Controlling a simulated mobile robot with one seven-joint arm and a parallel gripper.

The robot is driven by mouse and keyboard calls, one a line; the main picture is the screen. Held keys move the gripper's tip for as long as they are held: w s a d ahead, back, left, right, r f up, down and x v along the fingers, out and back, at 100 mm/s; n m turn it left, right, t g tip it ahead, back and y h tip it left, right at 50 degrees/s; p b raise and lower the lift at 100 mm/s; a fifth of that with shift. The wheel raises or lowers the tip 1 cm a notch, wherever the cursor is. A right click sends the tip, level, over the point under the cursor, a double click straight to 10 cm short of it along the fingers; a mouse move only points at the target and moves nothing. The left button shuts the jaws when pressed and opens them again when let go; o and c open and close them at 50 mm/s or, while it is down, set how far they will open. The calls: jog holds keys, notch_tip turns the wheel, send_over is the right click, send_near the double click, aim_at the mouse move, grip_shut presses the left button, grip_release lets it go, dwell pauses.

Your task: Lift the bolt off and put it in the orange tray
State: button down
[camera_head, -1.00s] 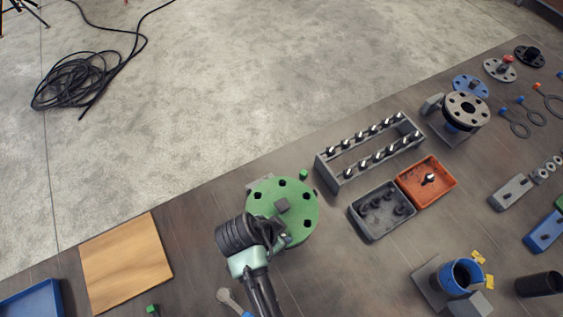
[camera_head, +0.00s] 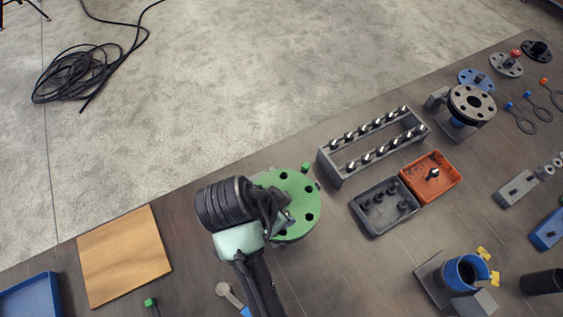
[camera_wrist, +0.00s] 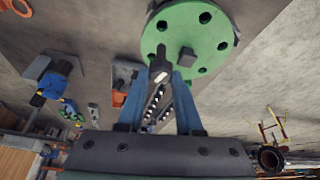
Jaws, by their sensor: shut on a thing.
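The green flange (camera_head: 297,207) lies on the bench in the head view, partly covered by my wrist. In the wrist view it is a green disc (camera_wrist: 213,42) with several holes and a grey square block. My gripper (camera_wrist: 163,76) has blue fingers shut on a dark bolt with a pale end (camera_wrist: 159,66), which shows in front of the flange's edge. In the head view my arm hides the held bolt. The orange tray (camera_head: 452,187) stands to the right and holds one bolt (camera_head: 433,173).
A grey tray (camera_head: 374,232) with dark parts adjoins the orange tray. A grey rack (camera_head: 333,180) with upright bolts stands behind them. A blue cup (camera_head: 462,272) stands at lower right, a wooden board (camera_head: 124,256) at left. The bench between flange and trays is fairly clear.

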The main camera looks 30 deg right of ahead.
jog(key=shift+r, duration=0.15)
jog(key=shift+r+p, duration=2.4)
jog(key=shift+p, duration=0.15)
